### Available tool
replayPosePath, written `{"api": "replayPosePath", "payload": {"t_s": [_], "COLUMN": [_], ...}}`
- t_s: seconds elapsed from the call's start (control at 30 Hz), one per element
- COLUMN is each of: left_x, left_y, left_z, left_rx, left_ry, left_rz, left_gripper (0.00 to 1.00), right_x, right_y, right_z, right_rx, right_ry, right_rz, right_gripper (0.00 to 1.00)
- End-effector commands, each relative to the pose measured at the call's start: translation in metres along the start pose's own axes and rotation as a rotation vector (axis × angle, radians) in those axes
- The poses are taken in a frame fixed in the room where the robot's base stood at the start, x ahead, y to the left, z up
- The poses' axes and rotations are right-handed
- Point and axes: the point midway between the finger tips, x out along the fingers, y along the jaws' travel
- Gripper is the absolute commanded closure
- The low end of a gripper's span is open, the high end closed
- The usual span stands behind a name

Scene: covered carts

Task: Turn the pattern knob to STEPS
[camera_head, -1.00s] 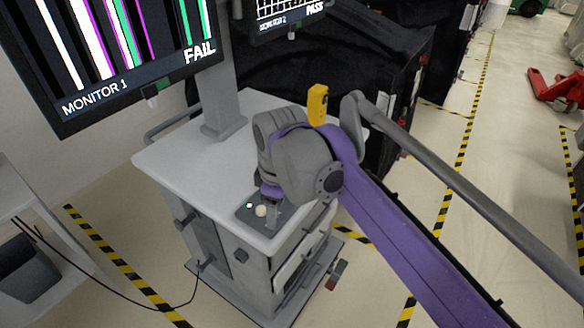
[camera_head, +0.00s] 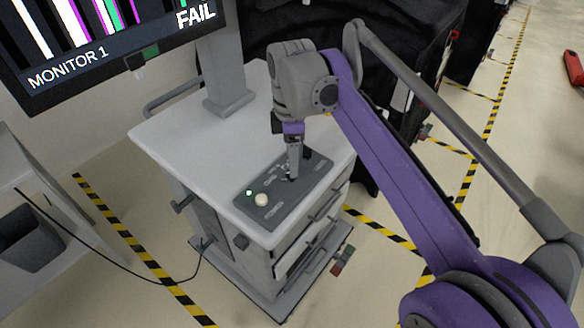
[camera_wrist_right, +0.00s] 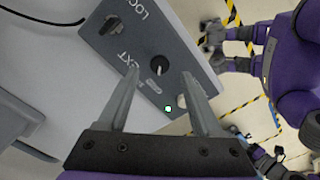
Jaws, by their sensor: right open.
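A dark grey control panel (camera_head: 270,215) lies on the cart top, with a cream button (camera_head: 261,200), a small green light (camera_head: 249,193) and a black knob (camera_head: 306,153). My right gripper (camera_head: 292,178) points down over the panel's middle. In the right wrist view, my right gripper (camera_wrist_right: 160,77) is open, its fingers apart on either side of a small round black knob (camera_wrist_right: 158,66) with a white pointer mark. Whether they touch it I cannot tell. Another black knob (camera_wrist_right: 110,25) sits farther up the panel. Knob labels are only partly readable. My left gripper is out of view.
Monitor 1 (camera_head: 110,40) shows vertical stripes and FAIL. Its grey post (camera_head: 221,70) rises from the white cart top (camera_head: 185,135). Black covered carts (camera_head: 400,40) stand behind. Open drawers (camera_head: 300,250) are on the cart's front.

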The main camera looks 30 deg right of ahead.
Motion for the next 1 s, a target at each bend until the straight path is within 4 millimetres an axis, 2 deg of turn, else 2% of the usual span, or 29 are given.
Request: {"api": "replayPosePath", "payload": {"t_s": [0.1, 0.23, 0.6, 0.9, 0.97, 1.0], "left_x": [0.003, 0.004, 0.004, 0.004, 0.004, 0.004], "left_y": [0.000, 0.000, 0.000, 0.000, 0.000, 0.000], "left_z": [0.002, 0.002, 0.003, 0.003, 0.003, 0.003], "left_rx": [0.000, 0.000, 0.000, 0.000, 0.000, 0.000], "left_ry": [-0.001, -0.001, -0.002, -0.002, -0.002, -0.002], "left_rz": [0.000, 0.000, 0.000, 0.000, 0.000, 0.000], "left_gripper": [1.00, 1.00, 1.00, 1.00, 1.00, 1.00], "right_x": [0.020, 0.032, 0.037, 0.037, 0.037, 0.037], "right_y": [0.000, 0.000, 0.000, 0.000, 0.000, 0.000], "right_z": [0.000, 0.000, 0.000, 0.000, 0.000, 0.000], "right_rx": [0.000, 0.000, 0.000, 0.000, 0.000, 0.000], "right_ry": [0.000, 0.000, 0.000, 0.000, 0.000, 0.000], "right_rz": [0.000, 0.000, 0.001, 0.000, 0.000, 0.000], "right_gripper": [0.34, 0.34, 0.34, 0.88, 0.98, 1.00]}}
